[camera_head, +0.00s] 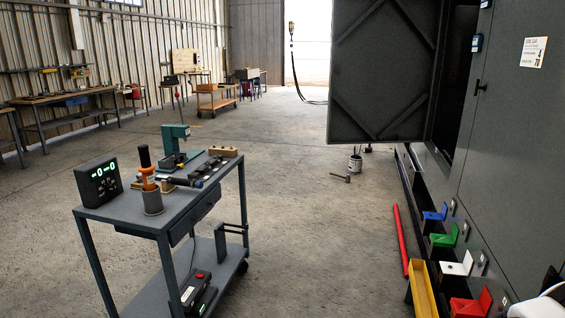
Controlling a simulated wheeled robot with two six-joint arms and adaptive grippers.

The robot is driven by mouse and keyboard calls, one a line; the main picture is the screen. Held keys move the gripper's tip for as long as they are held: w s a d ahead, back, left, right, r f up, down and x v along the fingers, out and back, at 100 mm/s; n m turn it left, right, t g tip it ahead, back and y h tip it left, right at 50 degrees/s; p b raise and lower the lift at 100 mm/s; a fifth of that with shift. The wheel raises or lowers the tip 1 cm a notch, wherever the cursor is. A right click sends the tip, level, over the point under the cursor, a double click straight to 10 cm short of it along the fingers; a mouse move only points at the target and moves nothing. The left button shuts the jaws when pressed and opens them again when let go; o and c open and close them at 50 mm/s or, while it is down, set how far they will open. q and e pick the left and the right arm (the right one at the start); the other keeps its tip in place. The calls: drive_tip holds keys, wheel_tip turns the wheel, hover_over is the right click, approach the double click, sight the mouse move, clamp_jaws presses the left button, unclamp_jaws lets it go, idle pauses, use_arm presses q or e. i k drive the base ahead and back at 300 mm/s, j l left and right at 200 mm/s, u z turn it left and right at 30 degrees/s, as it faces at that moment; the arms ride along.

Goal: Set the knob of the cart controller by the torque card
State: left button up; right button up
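A grey metal cart (205,215) stands left of centre. On its left end is a black box (98,181) with a green lit display, which looks like the controller. Its knob is too small to make out. A white card (533,52) with small print is on the dark cabinet at the right; it may be the torque card, but its text is not readable. Neither gripper is in view. A white and black part of what seems to be my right arm shows at the bottom right corner.
The cart also bears an orange-handled tool in a grey cup (152,201), a green press (177,140) and dark tools. A red-button box (197,293) is on its lower shelf. Coloured brackets and a red bar (400,240) line the cabinet (505,130). Floor between is mostly clear.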

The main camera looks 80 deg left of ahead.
sight(111, 188)
drive_tip(key=u, duration=3.9)
drive_tip(key=i, duration=0.25)
drive_tip(key=l+z, duration=0.05)
